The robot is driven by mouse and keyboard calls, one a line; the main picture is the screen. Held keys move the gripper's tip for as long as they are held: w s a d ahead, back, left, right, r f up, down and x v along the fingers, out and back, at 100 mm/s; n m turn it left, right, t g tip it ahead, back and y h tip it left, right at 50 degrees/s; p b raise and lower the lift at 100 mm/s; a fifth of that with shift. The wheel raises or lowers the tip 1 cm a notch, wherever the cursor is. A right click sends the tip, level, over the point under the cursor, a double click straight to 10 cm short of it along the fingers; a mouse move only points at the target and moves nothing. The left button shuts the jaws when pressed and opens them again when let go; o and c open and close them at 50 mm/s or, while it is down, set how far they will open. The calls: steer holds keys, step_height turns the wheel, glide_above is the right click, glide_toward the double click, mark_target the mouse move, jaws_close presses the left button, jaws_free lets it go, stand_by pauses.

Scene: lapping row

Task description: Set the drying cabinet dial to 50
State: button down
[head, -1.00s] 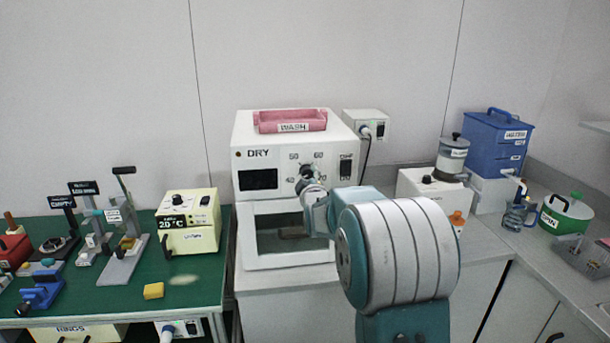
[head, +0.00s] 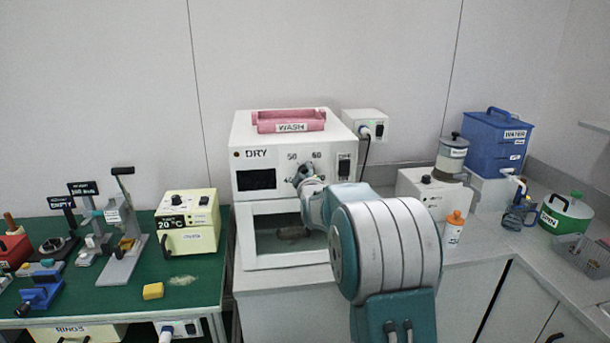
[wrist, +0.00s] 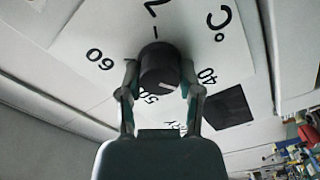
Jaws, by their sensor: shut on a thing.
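The drying cabinet (head: 250,207) is a white box marked DRY, standing on the counter. Its dial is a dark round knob (wrist: 160,62) that fills the middle of the wrist view, with 60 to its left, 50 just below it and 40 to its right. A white mark shows on the knob's lower right edge, near 50 on the side toward 40; its exact reading is hard to tell. My gripper (wrist: 160,72) is shut on the knob, one finger on each side. In the head view my arm hides part of the dial face.
A pink WASH tray (head: 290,127) sits on top of the cabinet. The cabinet's black display (head: 256,180) and power switch (head: 344,167) flank the dial. A cream 20 °C unit (head: 188,240) stands on the green bench at left. An orange-capped bottle (head: 453,232) stands right of my arm.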

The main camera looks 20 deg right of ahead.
steer(key=shift+d+f+m, duration=0.1)
steer(key=shift+f+m, duration=0.2)
steer(key=shift+f, duration=0.05)
steer(key=m, duration=0.3)
steer(key=shift+f, duration=0.1)
steer(key=m, duration=0.4)
steer(key=shift+d+f, duration=0.1)
steer(key=m, duration=0.4)
steer(key=shift+m, duration=2.1)
steer(key=shift+c, duration=1.3)
jaws_free()
